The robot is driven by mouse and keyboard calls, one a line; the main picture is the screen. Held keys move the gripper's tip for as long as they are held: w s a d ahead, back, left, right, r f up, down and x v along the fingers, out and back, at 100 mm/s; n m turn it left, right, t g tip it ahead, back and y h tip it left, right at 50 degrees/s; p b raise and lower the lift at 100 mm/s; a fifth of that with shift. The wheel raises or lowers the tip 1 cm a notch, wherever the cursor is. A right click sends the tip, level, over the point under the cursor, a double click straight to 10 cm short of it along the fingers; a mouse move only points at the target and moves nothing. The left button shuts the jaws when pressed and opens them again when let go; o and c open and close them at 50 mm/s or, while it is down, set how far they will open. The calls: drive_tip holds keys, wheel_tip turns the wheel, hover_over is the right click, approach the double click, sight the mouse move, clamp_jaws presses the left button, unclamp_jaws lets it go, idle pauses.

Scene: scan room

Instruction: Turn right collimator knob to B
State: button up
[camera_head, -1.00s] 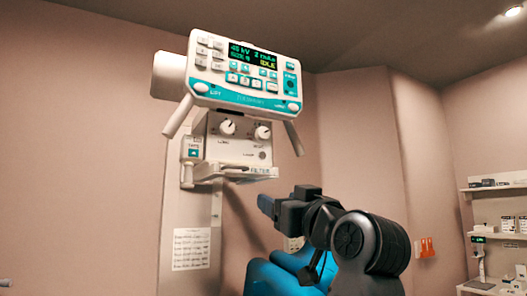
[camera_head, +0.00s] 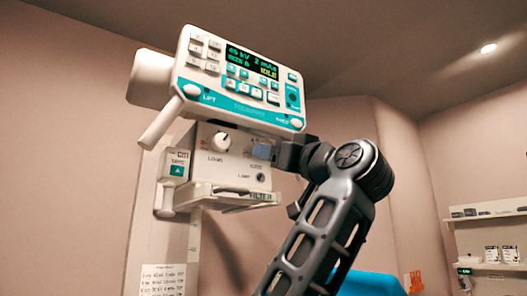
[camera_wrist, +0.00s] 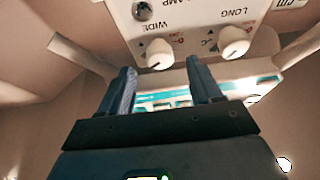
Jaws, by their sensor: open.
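The collimator box (camera_head: 205,165) hangs under the tilted control console. Its left knob (camera_head: 221,142), labelled LONG, is white and shows plainly. The right knob is hidden behind my gripper (camera_head: 263,151) in the head view. In the wrist view, which is upside down, this right knob (camera_wrist: 160,53), labelled WIDE, is white with a dark pointer mark near its lower edge. My gripper (camera_wrist: 161,70) is open, with one blue finger on either side below the WIDE knob. The fingers do not visibly grip it. The LONG knob (camera_wrist: 234,43) is right of the fingers.
The console (camera_head: 235,85) overhangs the knobs closely. A FILTER tray (camera_head: 232,195) juts out below them. A small LAMP button (camera_head: 261,177) is under the right knob. Handles flank the box. A wall shelf (camera_head: 490,217) stands far right.

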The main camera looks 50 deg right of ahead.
drive_tip(key=p+x, duration=0.1)
drive_tip(key=x, duration=0.3)
drive_tip(key=shift+w+d+r, duration=0.1)
drive_tip(key=shift+w+r, duration=0.05)
drive_tip(key=shift+w, duration=0.05)
drive_tip(key=c, duration=1)
